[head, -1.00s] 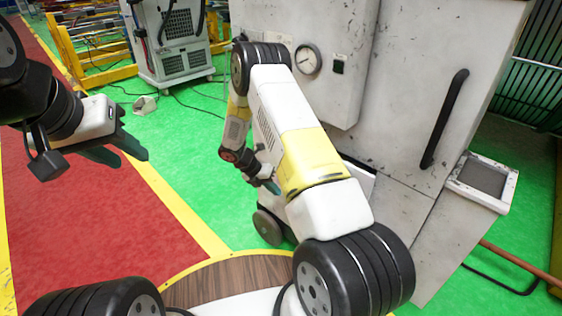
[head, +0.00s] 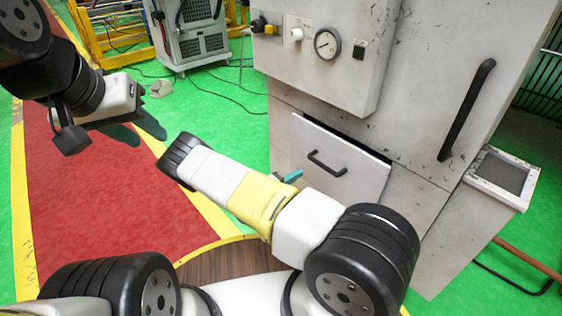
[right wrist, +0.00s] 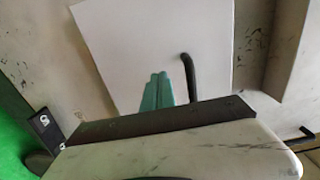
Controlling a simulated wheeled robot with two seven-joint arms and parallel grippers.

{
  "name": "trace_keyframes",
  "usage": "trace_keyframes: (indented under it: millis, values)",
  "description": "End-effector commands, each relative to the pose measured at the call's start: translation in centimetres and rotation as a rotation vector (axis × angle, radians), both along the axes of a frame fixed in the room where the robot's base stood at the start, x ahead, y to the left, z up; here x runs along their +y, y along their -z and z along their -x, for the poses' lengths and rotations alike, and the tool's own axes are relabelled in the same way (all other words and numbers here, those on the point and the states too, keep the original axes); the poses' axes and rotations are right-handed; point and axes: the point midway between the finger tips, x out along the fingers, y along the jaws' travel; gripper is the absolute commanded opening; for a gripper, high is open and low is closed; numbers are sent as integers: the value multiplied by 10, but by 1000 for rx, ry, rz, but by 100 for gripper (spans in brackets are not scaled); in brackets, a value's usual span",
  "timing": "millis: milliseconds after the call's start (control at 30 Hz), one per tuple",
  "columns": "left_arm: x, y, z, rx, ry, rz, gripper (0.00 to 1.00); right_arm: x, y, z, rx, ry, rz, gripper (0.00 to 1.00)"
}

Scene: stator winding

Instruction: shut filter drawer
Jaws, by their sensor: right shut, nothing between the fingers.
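The filter drawer (head: 352,178) is a pale panel low in the grey cabinet, with a black bar handle (head: 327,163). It stands out from the cabinet, with a dark gap along its top edge. My left gripper (head: 138,131) is open and empty, away from the cabinet.
The grey cabinet (head: 420,110) has a gauge (head: 327,43) on its upper box and a long black handle (head: 467,110) at right. A small framed box (head: 500,175) stands to its right. Green floor is free left of the cabinet; cables lie farther back.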

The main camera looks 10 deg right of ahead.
Motion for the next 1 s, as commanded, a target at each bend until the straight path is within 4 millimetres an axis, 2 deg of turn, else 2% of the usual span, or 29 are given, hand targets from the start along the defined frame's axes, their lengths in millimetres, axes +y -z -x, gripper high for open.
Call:
trace_keyframes:
  millis: [33,200,400,900,1000]
  values:
    - [0,0,0,0,0,0,36,-11,0,-6,-1,2,1,0]
    - [0,0,0,0,0,0,36,-40,0,-23,0,3,-1,0]
    - [0,0,0,0,0,0,36,-61,1,-36,0,1,-2,0]
    - [0,0,0,0,0,0,36,-69,0,-40,0,1,-2,0]
    - [0,0,0,0,0,0,36,-76,0,-44,0,2,-1,0]
